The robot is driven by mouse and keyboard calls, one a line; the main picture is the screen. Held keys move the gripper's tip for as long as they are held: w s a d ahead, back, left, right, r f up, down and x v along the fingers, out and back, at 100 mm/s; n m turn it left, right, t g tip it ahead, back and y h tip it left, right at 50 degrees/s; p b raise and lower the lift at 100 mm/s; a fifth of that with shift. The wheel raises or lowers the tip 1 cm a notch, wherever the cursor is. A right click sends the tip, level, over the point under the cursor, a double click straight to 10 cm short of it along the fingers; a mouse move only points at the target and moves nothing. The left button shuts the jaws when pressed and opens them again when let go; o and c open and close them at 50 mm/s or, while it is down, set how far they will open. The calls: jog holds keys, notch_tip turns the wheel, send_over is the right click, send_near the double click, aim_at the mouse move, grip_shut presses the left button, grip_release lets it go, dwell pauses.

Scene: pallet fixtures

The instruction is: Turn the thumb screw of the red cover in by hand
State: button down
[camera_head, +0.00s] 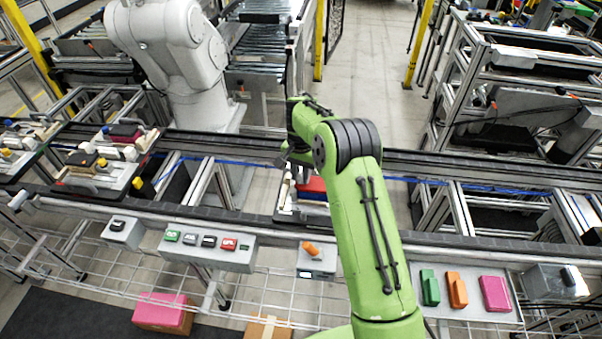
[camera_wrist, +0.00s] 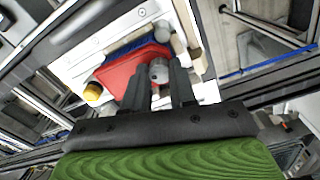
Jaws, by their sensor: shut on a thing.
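The red cover (camera_wrist: 122,76) lies on a white pallet fixture (camera_wrist: 92,44) in the wrist view. Its grey thumb screw (camera_wrist: 158,71) stands at the cover's edge, between the dark fingers of my gripper (camera_wrist: 160,84). My gripper is shut on the thumb screw. In the head view the red cover (camera_head: 313,186) shows partly to the left of my green arm. The arm hides the rest of the cover. The thumb screw cannot be made out there, and the fingertips are hidden.
A yellow knob (camera_wrist: 92,92) and a blue part (camera_wrist: 130,46) are close to the red cover. Other loaded pallets (camera_head: 98,165) stand at left.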

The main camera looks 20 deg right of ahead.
aim_at(301, 177)
jog(key=c, duration=0.9)
grip_release()
notch_tip(301, 177, up, 16)
jog(key=p, duration=0.2)
jog(key=shift+f, duration=0.15)
